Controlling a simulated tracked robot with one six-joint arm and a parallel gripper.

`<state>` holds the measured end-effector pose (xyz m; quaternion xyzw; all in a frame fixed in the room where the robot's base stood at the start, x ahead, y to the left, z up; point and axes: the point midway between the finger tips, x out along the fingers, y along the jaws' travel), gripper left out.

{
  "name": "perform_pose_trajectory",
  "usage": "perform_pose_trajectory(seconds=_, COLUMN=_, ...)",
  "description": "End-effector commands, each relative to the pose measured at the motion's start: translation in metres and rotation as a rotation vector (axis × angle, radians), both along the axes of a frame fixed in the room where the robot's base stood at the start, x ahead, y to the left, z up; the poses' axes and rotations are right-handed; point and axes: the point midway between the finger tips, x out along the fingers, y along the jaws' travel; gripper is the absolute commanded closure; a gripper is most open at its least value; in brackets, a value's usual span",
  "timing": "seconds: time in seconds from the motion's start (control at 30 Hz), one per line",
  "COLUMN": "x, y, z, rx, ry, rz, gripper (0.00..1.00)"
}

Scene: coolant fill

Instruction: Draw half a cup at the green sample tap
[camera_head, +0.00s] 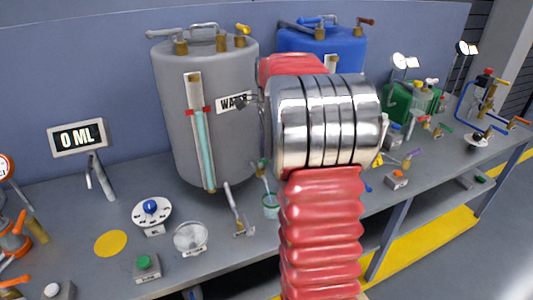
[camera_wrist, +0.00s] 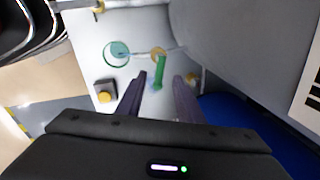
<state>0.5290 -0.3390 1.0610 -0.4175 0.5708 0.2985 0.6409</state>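A small cup with a teal-green rim (camera_head: 271,206) stands on the bench by the grey tank, below a tap with a small green part (camera_head: 260,166). In the wrist view, a round teal-rimmed shape, apparently this cup (camera_wrist: 117,53), is on the light surface beside a green handle (camera_wrist: 159,72) with brass fittings. My gripper (camera_wrist: 159,77) is open; its two dark fingers lie either side of the handle's lower end in the picture. I cannot tell whether they touch it. My arm hides the gripper in the head view. The cup's fill level is too small to tell.
The grey water tank (camera_head: 217,110) and blue tank (camera_head: 322,48) stand behind. A readout (camera_head: 78,138) shows 0 ML. A box with an orange button (camera_head: 397,179) sits right of my arm; a yellow disc (camera_head: 111,243) and a green button box (camera_head: 146,267) are left.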

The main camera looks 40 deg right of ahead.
Motion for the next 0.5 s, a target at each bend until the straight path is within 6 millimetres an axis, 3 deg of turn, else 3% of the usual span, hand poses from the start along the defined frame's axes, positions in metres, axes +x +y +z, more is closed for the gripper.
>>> perform_pose_trajectory(seconds=0.3, x=-0.010, y=0.005, z=0.055, rx=-0.001, ry=-0.002, rz=0.000, gripper=0.67)
perform_pose_trajectory(seconds=0.5, x=-0.014, y=0.007, z=0.077, rx=0.000, ry=-0.001, rz=0.000, gripper=0.67)
